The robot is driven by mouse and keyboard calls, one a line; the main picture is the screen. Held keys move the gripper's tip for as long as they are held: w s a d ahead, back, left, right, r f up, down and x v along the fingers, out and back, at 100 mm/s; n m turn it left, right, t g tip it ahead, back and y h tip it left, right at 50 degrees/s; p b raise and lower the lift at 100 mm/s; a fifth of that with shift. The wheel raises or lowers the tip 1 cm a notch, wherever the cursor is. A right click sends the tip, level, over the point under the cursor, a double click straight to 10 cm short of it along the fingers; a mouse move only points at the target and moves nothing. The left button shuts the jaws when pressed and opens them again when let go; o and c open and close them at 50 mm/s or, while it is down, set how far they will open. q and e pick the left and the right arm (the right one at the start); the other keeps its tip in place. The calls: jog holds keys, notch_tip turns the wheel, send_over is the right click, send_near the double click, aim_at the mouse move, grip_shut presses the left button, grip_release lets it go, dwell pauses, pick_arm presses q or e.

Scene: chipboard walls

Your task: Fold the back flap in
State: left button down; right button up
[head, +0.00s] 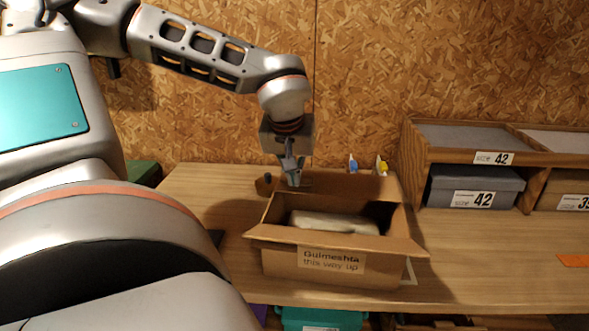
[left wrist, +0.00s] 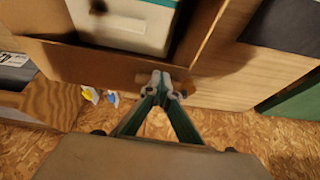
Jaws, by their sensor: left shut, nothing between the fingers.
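An open cardboard box (head: 285,262) stands on the wooden table, with a "this way up" label on its front. A pale item (head: 335,222) lies inside. The back flap (head: 345,184) rises at the far side of the box; its exact tilt is hard to tell. The front flap (head: 385,243) leans outward. My left gripper (head: 292,183) is shut and empty, pointing down at the left part of the back flap. In the left wrist view its fingertips (left wrist: 161,78) are close to the flap's edge; contact is unclear. My right gripper is out of view.
Blue and yellow small items (head: 353,164) stand behind the box. A wooden shelf (head: 412,165) with grey shoe boxes (head: 472,186) is at the right. A chipboard wall (head: 375,80) closes the back. The table (head: 465,260) is mostly clear right of the box.

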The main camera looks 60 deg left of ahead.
pick_arm(q)
jog(key=shift+f, duration=0.45)
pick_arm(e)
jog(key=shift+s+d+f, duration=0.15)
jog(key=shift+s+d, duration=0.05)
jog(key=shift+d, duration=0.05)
pick_arm(q)
jog(key=shift+s+d, duration=0.1)
